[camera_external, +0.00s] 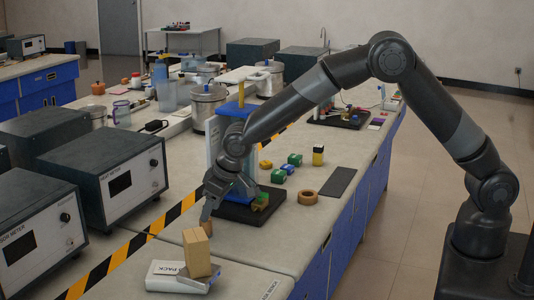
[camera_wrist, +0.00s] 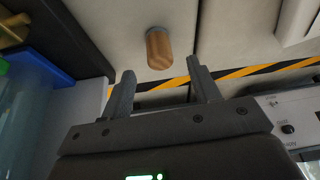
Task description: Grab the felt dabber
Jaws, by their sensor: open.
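The felt dabber looks to be the short wooden cylinder with a grey end (camera_wrist: 158,48) in the wrist view. It stands or lies on the light bench top, just beyond the fingertips and between their lines. In the external view a small brown piece of it (camera_external: 208,228) shows below the fingers. My gripper (camera_wrist: 160,72) is open and empty, with a finger to each side of the dabber's line. In the external view my gripper (camera_external: 207,213) points down close above the bench, and the arm hides part of the area behind it.
A black tray with a blue stand (camera_external: 236,214) is close at right. Grey meters (camera_external: 115,178) stand left, beyond striped tape (camera_external: 140,236). A tape roll (camera_external: 307,197) lies right.

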